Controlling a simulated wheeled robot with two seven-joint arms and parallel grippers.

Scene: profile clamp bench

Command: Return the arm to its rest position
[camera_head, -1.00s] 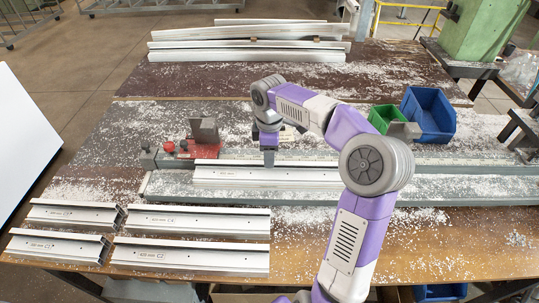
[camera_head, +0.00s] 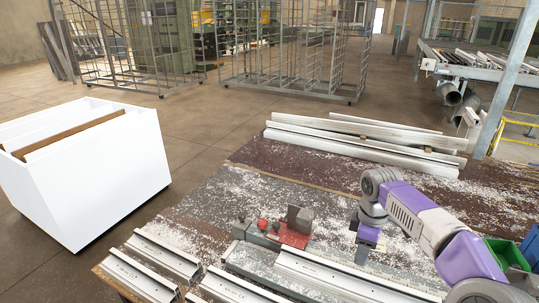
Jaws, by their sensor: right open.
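My right arm comes in from the right of the head view. Its right gripper (camera_head: 363,254) points down over the clamp bench, at the back edge of a silver aluminium profile (camera_head: 335,280) lying along the bench. The gripper is open; the gap between its fingers is hard to see, and I cannot tell whether the tips touch the profile. A red clamp block (camera_head: 290,235) with red knobs and a grey upright plate sits left of the gripper. My left gripper is not in view.
Short profiles (camera_head: 165,254) lie at the front left of the table. Long profiles (camera_head: 365,145) are stacked at the back. A green bin (camera_head: 505,253) and a blue bin (camera_head: 534,248) stand at the right, near my arm. A white cart (camera_head: 100,185) stands on the floor at left.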

